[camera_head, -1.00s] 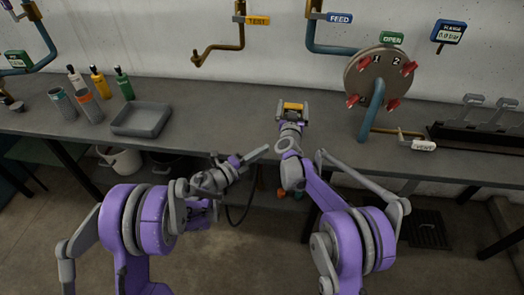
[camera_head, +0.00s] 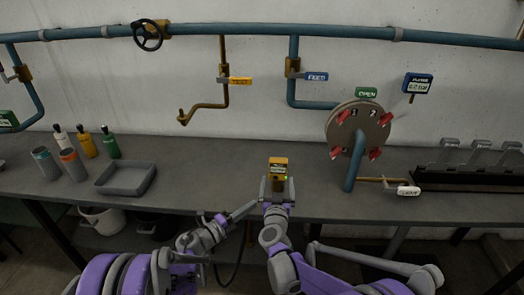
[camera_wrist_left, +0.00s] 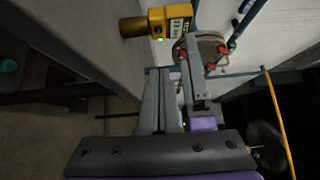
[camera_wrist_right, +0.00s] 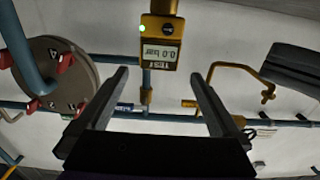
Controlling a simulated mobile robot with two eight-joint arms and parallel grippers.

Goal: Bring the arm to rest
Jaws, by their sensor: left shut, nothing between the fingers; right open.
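My left gripper (camera_head: 246,209) is shut and empty at the bench's front edge, left of my right gripper. In the left wrist view its fingers (camera_wrist_left: 163,100) lie together with nothing between them. My right gripper (camera_head: 277,191) is open, its fingers pointing towards a yellow gauge (camera_head: 278,167) with a green light. In the right wrist view the gauge (camera_wrist_right: 160,45) reads 0.0 bar and shows beyond the gap between the spread fingers (camera_wrist_right: 160,90). The gauge also shows in the left wrist view (camera_wrist_left: 170,22), on a brass stem.
The bench (camera_head: 230,175) holds a grey tray (camera_head: 126,178), several bottles and cans on the left, and a black rack (camera_head: 470,180) on the right. A round plate with red handles (camera_head: 358,130) stands behind on a blue pipe. Pipes run along the wall.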

